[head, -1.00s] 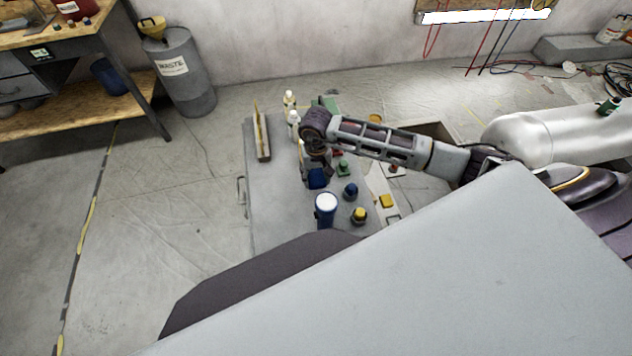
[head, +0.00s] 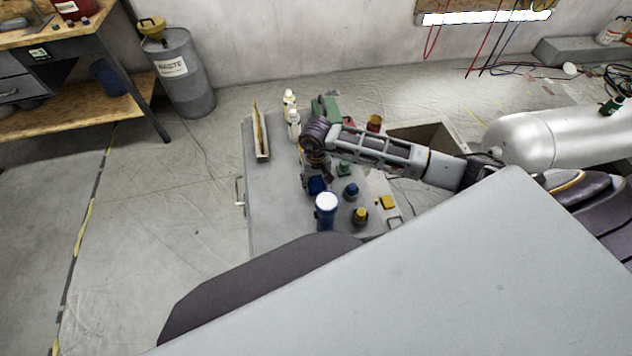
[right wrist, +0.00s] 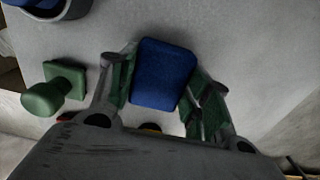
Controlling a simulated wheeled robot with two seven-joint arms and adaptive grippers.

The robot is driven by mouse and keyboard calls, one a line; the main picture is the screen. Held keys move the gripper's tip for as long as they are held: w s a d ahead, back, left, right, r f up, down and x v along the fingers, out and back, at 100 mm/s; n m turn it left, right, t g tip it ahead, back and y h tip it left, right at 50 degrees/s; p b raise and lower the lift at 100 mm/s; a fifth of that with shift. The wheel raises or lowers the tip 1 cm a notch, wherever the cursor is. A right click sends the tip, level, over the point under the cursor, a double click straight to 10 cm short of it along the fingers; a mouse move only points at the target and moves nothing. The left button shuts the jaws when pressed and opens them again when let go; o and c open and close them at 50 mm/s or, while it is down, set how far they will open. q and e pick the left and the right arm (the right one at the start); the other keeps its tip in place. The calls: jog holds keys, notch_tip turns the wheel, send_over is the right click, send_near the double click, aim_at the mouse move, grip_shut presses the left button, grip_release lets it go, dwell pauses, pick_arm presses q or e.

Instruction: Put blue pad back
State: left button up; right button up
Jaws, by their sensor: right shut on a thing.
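The blue pad (head: 317,186) is a small dark blue block over the grey cart top (head: 272,195) in the head view. My right gripper (head: 315,176) is shut on it. In the right wrist view the blue pad (right wrist: 163,75) sits between the two green-linked fingers (right wrist: 160,82), with the grey surface behind it. I cannot tell whether the pad touches that surface. My left gripper is not in view.
A blue can with a white top (head: 326,208), a blue knobbed piece (head: 351,190), a yellow-topped piece (head: 360,215) and a green knobbed piece (right wrist: 50,90) stand nearby. White bottles (head: 293,122) and a narrow tray (head: 261,140) stand farther back. The cart's left part is clear.

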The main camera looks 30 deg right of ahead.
aim_at(316, 182)
jog(key=o, duration=1)
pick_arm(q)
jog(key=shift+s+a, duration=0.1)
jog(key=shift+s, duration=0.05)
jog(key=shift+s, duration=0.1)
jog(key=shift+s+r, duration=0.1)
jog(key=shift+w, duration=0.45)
pick_arm(e)
jog(key=shift+r, duration=6.1)
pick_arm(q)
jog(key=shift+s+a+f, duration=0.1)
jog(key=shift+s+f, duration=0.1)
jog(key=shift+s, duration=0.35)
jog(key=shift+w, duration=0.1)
